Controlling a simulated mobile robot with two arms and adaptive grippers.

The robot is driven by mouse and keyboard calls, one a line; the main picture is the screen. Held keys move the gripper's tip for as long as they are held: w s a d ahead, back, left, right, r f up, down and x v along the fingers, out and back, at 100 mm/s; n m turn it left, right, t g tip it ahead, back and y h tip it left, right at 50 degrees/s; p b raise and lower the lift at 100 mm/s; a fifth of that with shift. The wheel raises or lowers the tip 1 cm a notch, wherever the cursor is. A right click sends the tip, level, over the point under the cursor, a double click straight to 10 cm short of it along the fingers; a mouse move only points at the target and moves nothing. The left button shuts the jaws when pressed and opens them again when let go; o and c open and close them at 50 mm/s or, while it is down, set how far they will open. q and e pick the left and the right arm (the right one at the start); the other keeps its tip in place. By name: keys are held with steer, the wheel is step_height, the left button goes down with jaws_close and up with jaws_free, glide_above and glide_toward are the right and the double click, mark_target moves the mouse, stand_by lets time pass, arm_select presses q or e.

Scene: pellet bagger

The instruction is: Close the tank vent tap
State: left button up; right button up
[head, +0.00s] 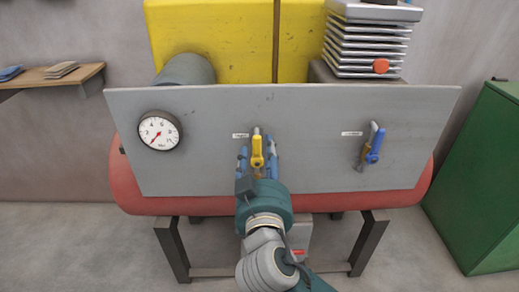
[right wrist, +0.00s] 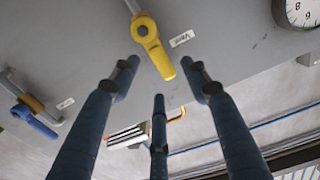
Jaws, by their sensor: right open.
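The vent tap has a yellow lever (head: 257,152) on the grey panel, beside a small white label. In the right wrist view the yellow lever (right wrist: 153,46) shows close up, with a label that reads "Vent" next to it. In the head view the lever hangs about straight down. My right gripper (head: 257,158) is in front of the panel at the tap. Its blue fingers (right wrist: 160,85) are open and spread around the lever's free end, with nothing clearly gripped. Whether a finger touches the lever I cannot tell. My left gripper is not in view.
A second tap with a blue lever (head: 375,146) sits on the panel (head: 310,120) to the right. A round gauge (head: 159,131) is at the left, its needle low. A red tank (head: 125,185) lies behind the panel. A green cabinet (head: 485,170) stands right.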

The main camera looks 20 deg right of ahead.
mark_target(257, 151)
steer(key=shift+x, duration=1.3)
jaws_close()
